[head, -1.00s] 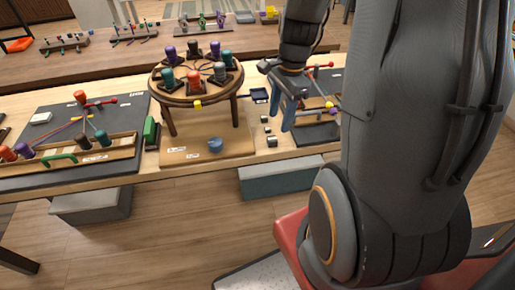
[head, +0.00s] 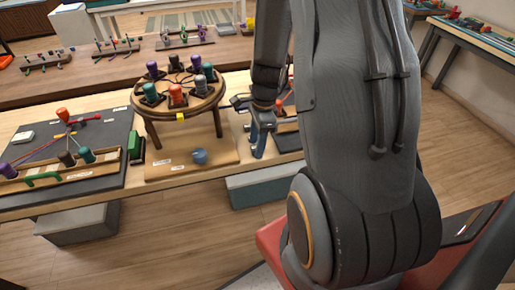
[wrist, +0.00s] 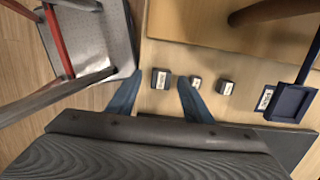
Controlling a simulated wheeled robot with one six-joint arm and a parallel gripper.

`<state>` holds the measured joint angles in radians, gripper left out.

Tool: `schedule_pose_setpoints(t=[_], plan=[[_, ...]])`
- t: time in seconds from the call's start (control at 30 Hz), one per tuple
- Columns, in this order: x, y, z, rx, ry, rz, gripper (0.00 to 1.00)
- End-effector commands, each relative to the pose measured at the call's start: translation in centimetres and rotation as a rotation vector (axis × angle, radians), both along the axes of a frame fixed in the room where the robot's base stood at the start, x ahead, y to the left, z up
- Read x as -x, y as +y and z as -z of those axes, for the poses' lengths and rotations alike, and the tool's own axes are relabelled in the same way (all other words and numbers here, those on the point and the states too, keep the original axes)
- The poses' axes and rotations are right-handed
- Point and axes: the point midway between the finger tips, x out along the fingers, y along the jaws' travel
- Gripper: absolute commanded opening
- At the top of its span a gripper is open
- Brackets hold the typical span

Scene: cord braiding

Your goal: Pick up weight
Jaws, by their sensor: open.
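Three small dark block weights with pale labels lie in a row on the light wooden table in the wrist view: a larger left weight (wrist: 161,78), a small middle weight (wrist: 196,82) and a right weight (wrist: 225,87). My gripper (wrist: 157,86) has two blue fingers, open and empty. The left weight appears between the fingertips; I cannot tell how far above it they are. In the head view my gripper (head: 259,142) points down just right of the round braiding stand (head: 180,105), and the weights are hidden behind it.
A dark blue tray (wrist: 290,102) lies right of the weights in the wrist view. A dark board (head: 110,130) with pegs and cords and a green block (head: 136,147) are further left.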

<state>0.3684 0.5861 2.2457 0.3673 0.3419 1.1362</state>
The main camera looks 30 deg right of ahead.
Motion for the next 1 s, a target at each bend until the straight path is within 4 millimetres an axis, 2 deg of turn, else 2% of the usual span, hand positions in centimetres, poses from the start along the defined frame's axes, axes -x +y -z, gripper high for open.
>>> schedule_pose_setpoints(t=[0.33,0.6,1.0], plan=[[-0.05,0.09,0.62,0.000,0.000,-0.002,0.46],[-0.02,0.08,0.61,0.000,0.000,-0.002,0.01],[-0.10,0.08,0.09,0.001,-0.002,-0.002,0.00]])
